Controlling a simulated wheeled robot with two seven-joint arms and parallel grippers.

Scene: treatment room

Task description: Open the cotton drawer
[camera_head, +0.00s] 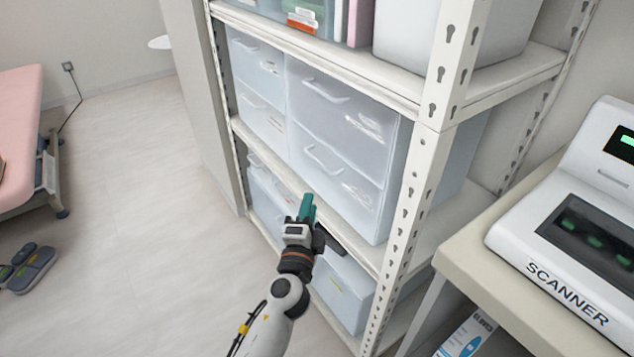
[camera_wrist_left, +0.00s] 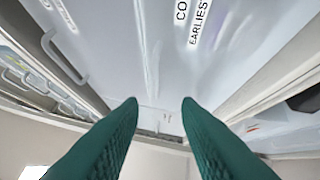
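Translucent white drawers with bar handles stand on the middle shelf in the head view: an upper right drawer (camera_head: 345,117), a lower right drawer (camera_head: 335,175), and two narrower ones at left. The labels are too small to read there. In the left wrist view, a pale drawer front (camera_wrist_left: 130,50) carries a partly cut-off label (camera_wrist_left: 181,12) starting "CO" and a handle (camera_wrist_left: 65,58) at left. I cannot tell which drawer it is. My left gripper (camera_head: 307,205) is in front of the shelf, below the lower right drawer's handle. Its teal fingers (camera_wrist_left: 160,104) are apart, with nothing between them.
A metal shelf post (camera_head: 415,170) stands right of the drawers. More bins (camera_head: 345,290) sit on the bottom shelf, partly behind my arm. A table with a scanner (camera_head: 580,220) is at right.

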